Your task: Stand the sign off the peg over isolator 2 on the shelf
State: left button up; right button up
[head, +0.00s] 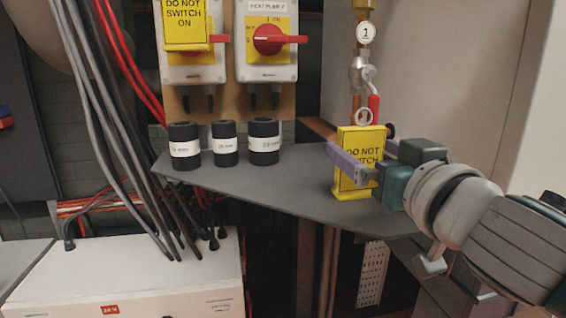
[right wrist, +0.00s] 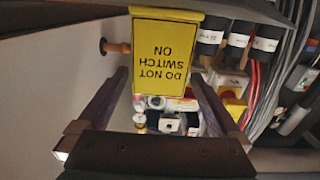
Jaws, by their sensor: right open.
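The yellow sign (head: 352,189) reading DO NOT SWITCH ON stands upright on the dark grey shelf (head: 270,188), near its right end. My right gripper (head: 352,160) is at the sign, with one purple finger across its front; the other finger is hidden in the head view. In the right wrist view the sign (right wrist: 166,50) appears upside down between the two spread fingers, with space on both sides. Isolator 2 (head: 267,42), labelled HEAT PUMP 2, has a red handle and no sign over it. My left gripper is not in view.
Another yellow sign (head: 185,25) hangs over the isolator to the left. Three black labelled cylinders (head: 185,147) (head: 225,145) (head: 264,142) stand along the shelf's back left. A valve pipe with tag 1 (head: 366,33) rises behind the sign. The shelf's middle is clear.

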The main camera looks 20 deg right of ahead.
jog(key=b+v, duration=0.2)
jog(key=v, duration=0.8)
